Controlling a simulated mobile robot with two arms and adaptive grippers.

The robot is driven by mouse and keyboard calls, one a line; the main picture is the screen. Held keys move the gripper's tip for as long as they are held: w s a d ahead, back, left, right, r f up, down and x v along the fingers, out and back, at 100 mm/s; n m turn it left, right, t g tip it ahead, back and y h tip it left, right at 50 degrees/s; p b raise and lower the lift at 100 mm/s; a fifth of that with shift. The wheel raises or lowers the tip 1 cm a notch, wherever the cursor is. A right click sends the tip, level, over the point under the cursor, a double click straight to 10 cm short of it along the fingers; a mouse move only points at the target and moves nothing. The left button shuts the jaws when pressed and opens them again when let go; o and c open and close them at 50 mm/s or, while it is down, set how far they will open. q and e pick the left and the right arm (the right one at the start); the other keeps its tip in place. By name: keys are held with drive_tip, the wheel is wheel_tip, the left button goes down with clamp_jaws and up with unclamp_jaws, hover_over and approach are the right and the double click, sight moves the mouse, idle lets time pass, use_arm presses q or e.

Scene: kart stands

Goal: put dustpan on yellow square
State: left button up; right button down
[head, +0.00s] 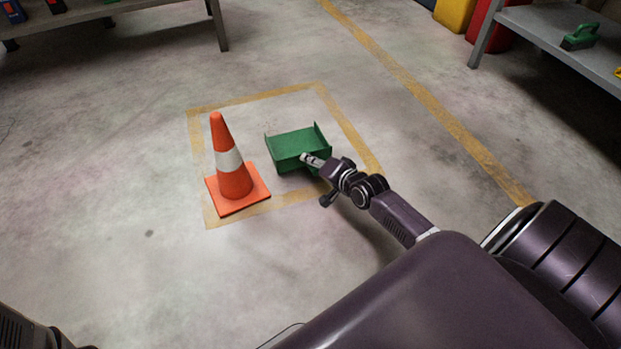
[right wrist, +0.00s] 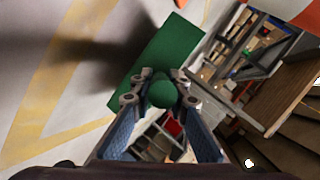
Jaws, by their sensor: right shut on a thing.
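A green dustpan (head: 297,148) shows in the head view over the yellow square (head: 250,97), a taped outline on the concrete floor. My right gripper (head: 312,160) is at the dustpan's near right side and is shut on it. In the right wrist view the fingers (right wrist: 160,92) close around the rounded green handle end (right wrist: 162,94), with the green pan (right wrist: 165,55) beyond. A dark shadow falls on the floor beside the pan. I cannot tell for sure whether the pan touches the floor. My left gripper is not in view.
An orange cone (head: 232,170) with a white band stands inside the square, left of the dustpan, close to it. A yellow floor line (head: 440,108) runs to the right. Shelves stand at the top left (head: 130,12) and top right (head: 560,40). The floor left of the square is clear.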

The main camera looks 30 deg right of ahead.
drive_tip(key=shift+f+b, duration=1.9)
drive_tip(key=shift+f, duration=0.65)
drive_tip(key=shift+r, duration=0.1)
drive_tip(key=c, duration=1.8)
unclamp_jaws()
drive_tip(key=shift+c, duration=0.2)
